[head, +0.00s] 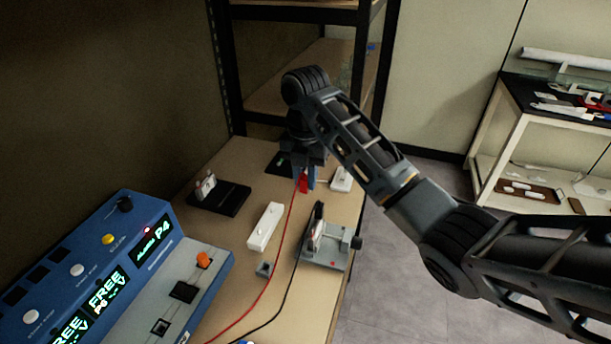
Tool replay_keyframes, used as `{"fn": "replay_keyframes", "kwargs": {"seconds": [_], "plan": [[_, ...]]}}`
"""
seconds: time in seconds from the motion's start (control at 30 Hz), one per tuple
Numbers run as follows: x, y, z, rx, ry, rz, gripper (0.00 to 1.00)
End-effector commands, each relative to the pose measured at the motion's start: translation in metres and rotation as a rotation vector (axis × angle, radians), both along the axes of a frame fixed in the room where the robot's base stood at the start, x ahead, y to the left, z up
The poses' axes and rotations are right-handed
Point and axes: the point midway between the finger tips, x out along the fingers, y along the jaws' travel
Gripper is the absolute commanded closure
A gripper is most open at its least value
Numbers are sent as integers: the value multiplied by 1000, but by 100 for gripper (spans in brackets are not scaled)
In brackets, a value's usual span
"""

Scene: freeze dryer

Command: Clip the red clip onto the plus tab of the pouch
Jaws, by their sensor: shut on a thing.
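My gripper (305,174) points down over the far part of the bench and is shut on the red clip (303,184). A red lead (285,235) runs from the clip down to the front of the bench. The arm hides much of the jaws, and the clip is small in the view. The pouch is not clear. A grey fixture (330,257) nearer the front holds a small upright pale piece (317,232) that could be it, but I cannot make out a plus tab. The red clip is apart from this fixture, farther back.
A black stand (219,197) with small pale items is at left. A white bar (265,227) and small grey block (264,270) lie mid-bench. A white block (341,179) is right of the gripper. A blue instrument (110,270) fills the lower left. A black lead (291,290) crosses the front.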

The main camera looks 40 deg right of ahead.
Motion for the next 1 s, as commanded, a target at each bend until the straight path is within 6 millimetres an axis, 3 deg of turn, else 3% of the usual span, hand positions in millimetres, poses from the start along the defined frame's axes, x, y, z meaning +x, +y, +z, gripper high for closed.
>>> {"fn": "replay_keyframes", "kwargs": {"seconds": [0.23,0.73,1.0], "plan": [[-2,0,-1,-1,1,-1,100],[-49,14,0,-3,-3,-2,100],[-55,18,-1,1,1,0,100]]}}
